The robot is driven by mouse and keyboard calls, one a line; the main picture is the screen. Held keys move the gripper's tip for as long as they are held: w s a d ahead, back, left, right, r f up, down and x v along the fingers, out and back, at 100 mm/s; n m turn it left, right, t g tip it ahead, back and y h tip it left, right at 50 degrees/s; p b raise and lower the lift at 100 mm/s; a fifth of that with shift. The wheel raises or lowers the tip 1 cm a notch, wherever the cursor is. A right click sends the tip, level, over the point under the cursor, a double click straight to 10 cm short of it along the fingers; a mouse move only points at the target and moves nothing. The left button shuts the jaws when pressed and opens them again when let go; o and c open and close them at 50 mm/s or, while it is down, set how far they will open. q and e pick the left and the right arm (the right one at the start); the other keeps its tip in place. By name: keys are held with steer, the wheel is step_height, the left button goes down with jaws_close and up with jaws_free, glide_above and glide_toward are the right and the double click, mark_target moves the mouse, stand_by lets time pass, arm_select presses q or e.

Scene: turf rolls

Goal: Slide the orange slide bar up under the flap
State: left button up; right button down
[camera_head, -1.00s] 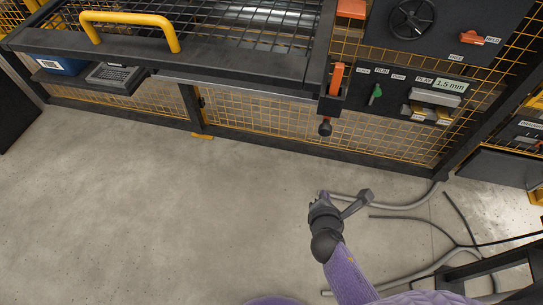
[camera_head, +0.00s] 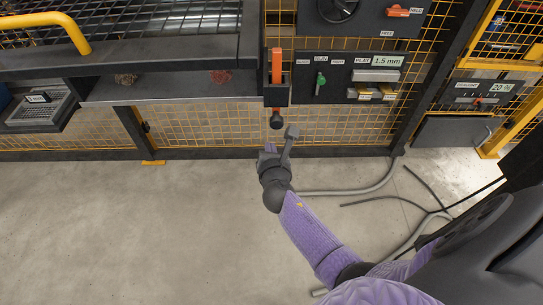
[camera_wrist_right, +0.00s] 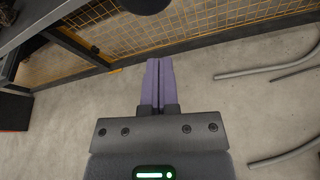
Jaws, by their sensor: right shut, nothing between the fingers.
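The orange slide bar (camera_head: 276,66) stands upright in a black bracket (camera_head: 277,95) on the mesh fence, with a dark round knob (camera_head: 276,121) at its lower end. My right gripper (camera_head: 270,147) appears just below the knob in the head view, with a gap between them in the picture. In the right wrist view its purple fingers (camera_wrist_right: 159,75) are pressed together and empty. A dark round end, probably the same knob (camera_wrist_right: 147,4), shows at the top edge there. I cannot make out the flap. My left gripper is not in view.
A black panel (camera_head: 340,75) with a green switch and a 1.5 mm display is right of the bar. A dark shelf edge (camera_head: 165,88) lies to the left. Grey hoses (camera_head: 350,190) lie on the floor at right. The concrete floor (camera_head: 130,230) at left is clear.

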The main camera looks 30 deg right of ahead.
mark_target(274, 100)
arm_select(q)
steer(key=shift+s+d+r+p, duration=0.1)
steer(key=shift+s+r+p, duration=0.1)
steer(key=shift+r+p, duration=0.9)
arm_select(e)
steer(key=r, duration=0.1)
steer(key=d+r, duration=0.1)
steer(key=w+r, duration=0.1)
steer(key=shift+d+r, duration=0.15)
steer(key=shift+d, duration=0.2)
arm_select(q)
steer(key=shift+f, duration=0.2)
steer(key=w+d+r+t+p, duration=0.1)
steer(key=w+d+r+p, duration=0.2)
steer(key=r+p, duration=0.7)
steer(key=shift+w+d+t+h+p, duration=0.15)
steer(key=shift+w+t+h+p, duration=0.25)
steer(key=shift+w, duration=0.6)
arm_select(e)
step_height(274, 100, up, 11)
steer(key=shift+w+f, duration=0.15)
steer(key=shift+f, duration=0.05)
